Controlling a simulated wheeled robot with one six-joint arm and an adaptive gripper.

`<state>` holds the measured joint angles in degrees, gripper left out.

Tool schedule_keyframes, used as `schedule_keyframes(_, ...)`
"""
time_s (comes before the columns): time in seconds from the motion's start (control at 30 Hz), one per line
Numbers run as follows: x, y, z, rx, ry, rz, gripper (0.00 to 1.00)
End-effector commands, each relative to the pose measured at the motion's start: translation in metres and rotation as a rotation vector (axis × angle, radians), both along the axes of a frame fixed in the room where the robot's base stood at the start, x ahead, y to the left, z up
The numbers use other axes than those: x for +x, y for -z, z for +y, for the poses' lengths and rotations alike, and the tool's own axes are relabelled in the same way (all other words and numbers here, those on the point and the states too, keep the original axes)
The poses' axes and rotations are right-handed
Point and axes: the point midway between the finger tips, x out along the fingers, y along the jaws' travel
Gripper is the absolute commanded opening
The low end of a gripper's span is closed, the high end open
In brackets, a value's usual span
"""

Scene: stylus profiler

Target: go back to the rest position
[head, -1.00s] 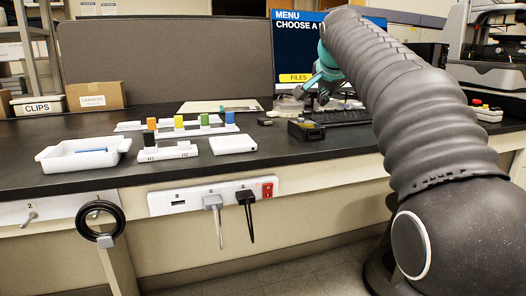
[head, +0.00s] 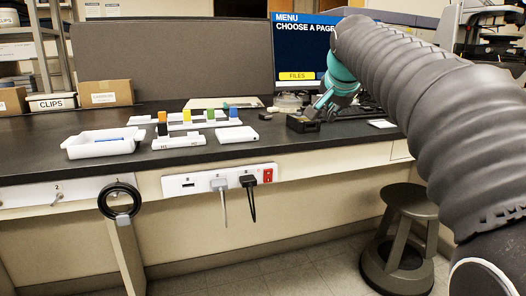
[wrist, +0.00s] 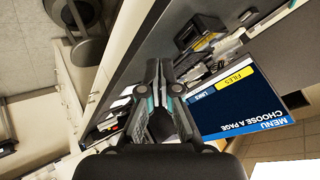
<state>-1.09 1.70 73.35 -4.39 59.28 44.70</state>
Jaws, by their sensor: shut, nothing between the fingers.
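My gripper (head: 318,108) is shut and empty at the end of my dark, ribbed arm. In the head view it hangs over the bench, by the small black box (head: 303,122) and in front of the monitor (head: 258,50). Whether it touches the box cannot be told there. In the wrist view the two fingers of my gripper (wrist: 159,66) lie close together with nothing between them. The monitor (wrist: 245,115) shows there at the right, and the black box (wrist: 198,30) lies above and apart from the fingertips.
On the black bench (head: 200,160) are a white tray (head: 102,142), white holders with coloured blocks (head: 162,129) and a flat white piece (head: 237,135). A power strip (head: 205,183) is on the bench front. A dark stool (head: 411,203) stands on the floor at the right.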

Motion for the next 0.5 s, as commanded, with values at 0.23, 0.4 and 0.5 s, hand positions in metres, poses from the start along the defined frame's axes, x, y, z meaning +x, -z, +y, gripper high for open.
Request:
schedule_keyframes(0.23,-0.068,0.039,-0.001,-0.094,-0.112,0.069,0.00)
schedule_keyframes(0.4,-0.136,0.088,-0.001,-0.182,-0.231,0.135,0.00)
schedule_keyframes(0.5,-0.177,0.122,-0.001,-0.231,-0.304,0.171,0.00)
